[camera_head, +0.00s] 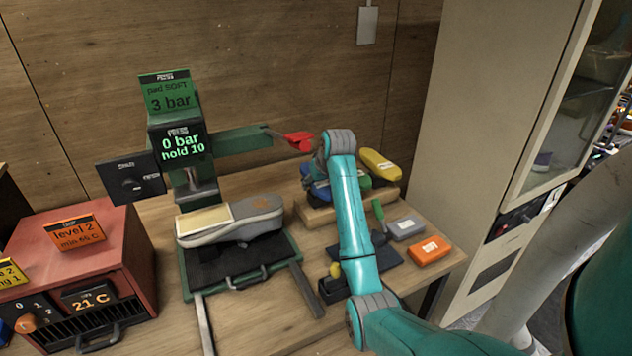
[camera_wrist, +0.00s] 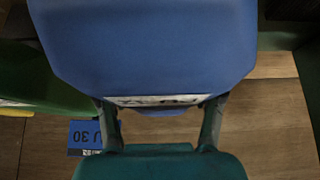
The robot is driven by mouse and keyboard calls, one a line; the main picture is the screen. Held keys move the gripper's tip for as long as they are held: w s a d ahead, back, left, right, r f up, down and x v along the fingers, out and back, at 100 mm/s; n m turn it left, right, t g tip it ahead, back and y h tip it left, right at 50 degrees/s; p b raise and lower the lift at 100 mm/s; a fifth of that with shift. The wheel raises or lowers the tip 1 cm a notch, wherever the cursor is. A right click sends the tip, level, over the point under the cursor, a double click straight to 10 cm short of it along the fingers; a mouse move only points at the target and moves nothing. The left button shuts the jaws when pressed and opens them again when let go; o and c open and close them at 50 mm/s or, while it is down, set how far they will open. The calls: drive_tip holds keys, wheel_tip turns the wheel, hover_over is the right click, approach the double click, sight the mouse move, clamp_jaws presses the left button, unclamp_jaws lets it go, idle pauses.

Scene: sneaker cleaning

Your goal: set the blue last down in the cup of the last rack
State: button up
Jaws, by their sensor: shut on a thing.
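The blue last (camera_wrist: 150,45) fills the upper middle of the wrist view, with a white printed label on its near edge. My gripper (camera_wrist: 162,102) is shut on it, one finger on each side. In the head view, part of the blue last (camera_head: 318,187) shows left of my arm, over the wooden last rack (camera_head: 312,215); my arm hides the gripper there. A blue card reading 30 (camera_wrist: 85,133) lies below the last in the wrist view. The cup is hidden, and I cannot tell whether the last touches the rack.
A green last (camera_wrist: 40,80) stands close at the left in the wrist view. A yellow last (camera_head: 380,165) is on the rack's right side. A grey block (camera_head: 406,228) and an orange block (camera_head: 428,251) lie in front. The press with a sneaker (camera_head: 235,222) stands left.

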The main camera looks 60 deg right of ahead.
drive_tip(key=o, duration=1.4)
drive_tip(key=shift+f, duration=0.1)
